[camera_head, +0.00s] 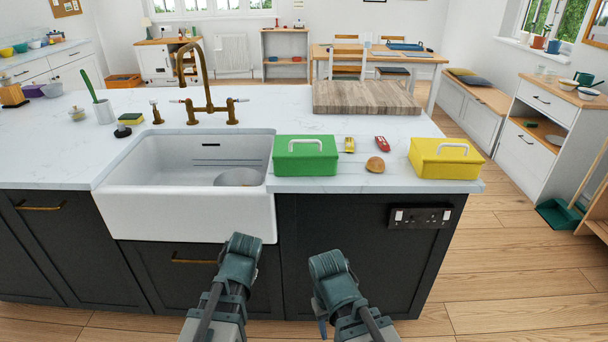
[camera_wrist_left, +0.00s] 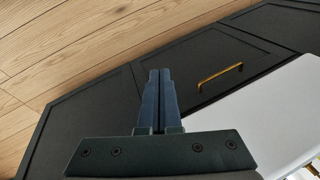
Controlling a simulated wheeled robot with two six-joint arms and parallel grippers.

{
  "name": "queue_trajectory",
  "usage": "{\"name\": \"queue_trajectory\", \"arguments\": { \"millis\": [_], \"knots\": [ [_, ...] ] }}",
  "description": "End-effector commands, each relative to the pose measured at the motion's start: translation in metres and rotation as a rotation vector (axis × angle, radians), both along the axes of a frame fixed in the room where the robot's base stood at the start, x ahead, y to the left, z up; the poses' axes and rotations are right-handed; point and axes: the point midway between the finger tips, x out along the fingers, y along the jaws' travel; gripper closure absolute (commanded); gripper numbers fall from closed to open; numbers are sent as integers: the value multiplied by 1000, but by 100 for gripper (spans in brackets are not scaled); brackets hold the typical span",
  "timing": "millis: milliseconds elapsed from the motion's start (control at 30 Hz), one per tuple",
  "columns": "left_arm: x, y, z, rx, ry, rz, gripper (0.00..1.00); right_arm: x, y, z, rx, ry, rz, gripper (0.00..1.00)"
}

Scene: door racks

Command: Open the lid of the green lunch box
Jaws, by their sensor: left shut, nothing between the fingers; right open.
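The green lunch box (camera_head: 305,160) sits on the white island counter, just right of the sink, with its lid closed and a pale handle on top. My left gripper (camera_head: 243,243) is low in front of the sink, below the counter top and away from the lunch box. In the left wrist view my left gripper (camera_wrist_left: 159,75) is shut and empty, with dark cabinet fronts beyond it. My right gripper (camera_head: 328,262) is in front of the dark cabinet, below the lunch box and apart from it. Its fingertips are hard to make out in the head view.
A yellow lunch box (camera_head: 446,160) stands at the counter's right end. Between the boxes lie a bread roll (camera_head: 375,164), a red item (camera_head: 382,142) and a yellow item (camera_head: 349,145). A wooden board (camera_head: 366,98) lies behind. The white sink (camera_head: 185,206) with a plate inside is left.

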Motion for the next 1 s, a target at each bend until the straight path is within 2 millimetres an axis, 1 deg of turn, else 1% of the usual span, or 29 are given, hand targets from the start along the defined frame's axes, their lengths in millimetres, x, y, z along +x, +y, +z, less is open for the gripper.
{"name": "queue_trajectory", "arguments": {
  "millis": [33, 100, 167, 267, 367, 400, 467, 500, 567, 600, 667, 700, 800, 833, 900, 1000],
  "knots": [
    [17, 13, -13, 86, -40, -57, 100, 0, 0, -20, 0, 0, 0, 50],
    [36, 27, -2, 212, -84, -148, 100, 0, 0, -22, 0, 0, 0, 50],
    [53, 34, 11, 323, -116, -231, 100, 0, 0, -23, 0, 0, 0, 50],
    [81, 40, 38, 527, -162, -387, 100, 0, 0, -24, 0, 0, 0, 50],
    [112, 35, 75, 770, -195, -573, 100, 0, 0, -24, 0, 0, 0, 50],
    [125, 28, 91, 880, -204, -654, 100, 0, 0, -23, 0, 0, 0, 50],
    [144, 13, 118, 1061, -210, -787, 100, 0, 0, -23, 0, 0, 0, 50],
    [155, -1, 136, 1187, -208, -877, 100, 0, 0, -23, 0, 0, 0, 50],
    [170, -26, 161, 1375, -196, -1005, 100, 0, 0, -23, 0, 0, 0, 50],
    [178, -43, 175, 1496, -181, -1085, 100, 0, 0, -23, 0, 0, 0, 50],
    [187, -71, 192, 1666, -154, -1193, 100, 0, 0, -23, 0, 0, 0, 50],
    [191, -88, 201, 1770, -132, -1255, 100, 0, 0, -23, 0, 0, 0, 50],
    [197, -127, 216, 1993, -74, -1380, 100, 0, 0, -23, 0, 0, 0, 50],
    [198, -136, 219, 2047, -56, -1409, 100, 0, 0, -23, 0, 0, 0, 50],
    [199, -155, 223, 2150, -20, -1461, 100, 0, 0, -23, 0, 0, 0, 50],
    [199, -171, 226, 2246, 17, -1507, 100, 0, 0, -23, 0, 0, 0, 50]
  ]
}}
